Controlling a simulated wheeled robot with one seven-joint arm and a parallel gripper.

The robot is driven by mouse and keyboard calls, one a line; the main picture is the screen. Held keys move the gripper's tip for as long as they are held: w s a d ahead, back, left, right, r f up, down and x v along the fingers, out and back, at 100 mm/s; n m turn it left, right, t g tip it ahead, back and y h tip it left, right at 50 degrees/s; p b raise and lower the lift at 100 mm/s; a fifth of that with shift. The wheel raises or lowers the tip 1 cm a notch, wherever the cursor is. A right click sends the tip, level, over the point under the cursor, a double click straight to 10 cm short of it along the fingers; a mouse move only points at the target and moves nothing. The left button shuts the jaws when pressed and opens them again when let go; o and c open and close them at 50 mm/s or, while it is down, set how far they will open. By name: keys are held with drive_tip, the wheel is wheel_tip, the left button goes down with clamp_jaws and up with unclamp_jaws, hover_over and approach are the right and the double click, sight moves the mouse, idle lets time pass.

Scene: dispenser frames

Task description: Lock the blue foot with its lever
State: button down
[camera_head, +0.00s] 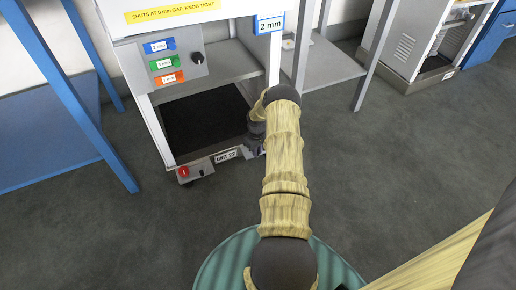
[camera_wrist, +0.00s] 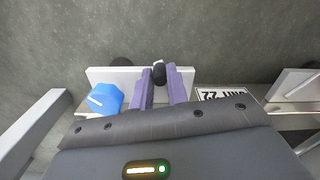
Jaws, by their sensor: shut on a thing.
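The blue foot (camera_wrist: 104,99) is a faceted blue knob with a white mark. It sits on a pale plate (camera_wrist: 97,75) at the left in the wrist view. The lever (camera_wrist: 159,76) beside it is a short black piece with a light tip. My gripper (camera_wrist: 161,73) has its two purple fingers shut on the lever, right of the blue foot. In the head view my gripper (camera_head: 254,146) is at the front right lower corner of the dispenser frame. My arm hides the blue foot and the lever there.
The dispenser frame (camera_head: 164,140) carries a UNIT 22 label (camera_head: 226,156) on its lower bar. A red foot (camera_head: 184,172) with a dark lever (camera_head: 202,173) is at the left corner. A blue-legged table (camera_head: 75,95) stands left. Floor in front is clear.

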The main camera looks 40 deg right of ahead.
drive_tip(key=shift+w+a+m+p, duration=0.25)
drive_tip(key=shift+a+m+p, duration=0.5)
drive_tip(key=shift+m, duration=1)
drive_tip(key=shift+w+a+m+p, duration=0.2)
drive_tip(key=shift+a+m+p, duration=0.6)
drive_tip(key=shift+m, duration=1)
drive_tip(key=shift+w+a+m+p, duration=0.25)
drive_tip(key=shift+a+m+p, duration=0.5)
drive_tip(key=shift+m, duration=1)
drive_tip(key=c, duration=1.4)
unclamp_jaws()
drive_tip(key=shift+o, duration=0.2)
wheel_tip(320, 180, up, 18)
drive_tip(key=p, duration=0.8)
drive_tip(key=shift+f, duration=0.25)
